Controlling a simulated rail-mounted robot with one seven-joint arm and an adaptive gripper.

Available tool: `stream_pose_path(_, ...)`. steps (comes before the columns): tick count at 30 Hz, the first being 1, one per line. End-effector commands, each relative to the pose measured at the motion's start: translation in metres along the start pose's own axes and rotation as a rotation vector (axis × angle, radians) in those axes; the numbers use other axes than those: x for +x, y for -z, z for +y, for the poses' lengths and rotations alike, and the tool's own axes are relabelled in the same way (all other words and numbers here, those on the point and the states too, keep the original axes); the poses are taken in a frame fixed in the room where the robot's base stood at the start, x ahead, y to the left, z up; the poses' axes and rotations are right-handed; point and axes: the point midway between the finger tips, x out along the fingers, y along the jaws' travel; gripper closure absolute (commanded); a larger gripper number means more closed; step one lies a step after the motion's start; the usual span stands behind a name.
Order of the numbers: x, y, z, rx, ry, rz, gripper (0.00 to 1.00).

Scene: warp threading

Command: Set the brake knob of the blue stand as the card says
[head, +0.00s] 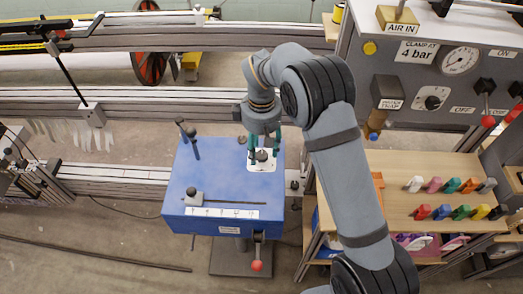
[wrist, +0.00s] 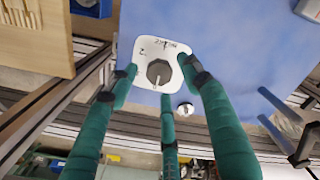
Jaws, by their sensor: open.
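The blue stand (head: 225,185) is in the middle of the head view, with a slider over a white scale on its top. Its brake knob (head: 262,156) sits on a white plate at the far right of the top. In the wrist view the dark faceted knob (wrist: 159,73) has a pale pointer line towards the lower left of that picture. The white plate (wrist: 147,48) bears small marks, too small to read surely. My gripper (head: 264,147) is open above the plate, its green fingers spread around the knob, with gaps to it. I cannot make out a card with a brake setting.
A lever with a red ball (head: 257,266) hangs at the stand's front. Dark pegs (head: 187,137) rise at its back left. A grey panel (head: 385,70) carries a "CLAMP AT 4 bar" card (head: 416,52). A wooden rack (head: 395,205) with coloured clips stands right.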

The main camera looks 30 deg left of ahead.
Motion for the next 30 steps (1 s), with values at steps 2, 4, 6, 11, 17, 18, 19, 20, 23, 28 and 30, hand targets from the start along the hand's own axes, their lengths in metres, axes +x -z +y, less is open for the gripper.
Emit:
stream_pose_path(2,0.0069,-0.0004,0.0001,0.001,0.001,-0.001,0.52)
stream_pose_path(4,0.0105,-0.0002,0.0004,0.001,0.000,0.000,0.52)
stream_pose_path(6,0.0122,-0.0001,0.0003,0.002,0.000,0.001,0.52)
stream_pose_path(11,0.0125,0.0000,0.0003,0.002,0.000,0.001,0.52)
stream_pose_path(17,0.0124,0.0000,0.0003,0.002,0.000,0.001,0.59)
stream_pose_path(18,0.0124,-0.0001,0.0003,0.002,0.000,0.001,0.62)
stream_pose_path(19,0.0123,-0.0001,0.0004,0.001,0.000,0.001,0.63)
stream_pose_path(20,0.0123,-0.0001,0.0004,0.001,0.000,0.001,0.65)
stream_pose_path(23,0.0123,-0.0001,0.0004,0.001,0.000,0.001,0.71)
stream_pose_path(28,0.0122,0.0001,0.0003,0.001,0.000,0.002,0.81)
stream_pose_path(30,0.0122,0.0002,0.0003,0.001,0.000,0.002,0.85)
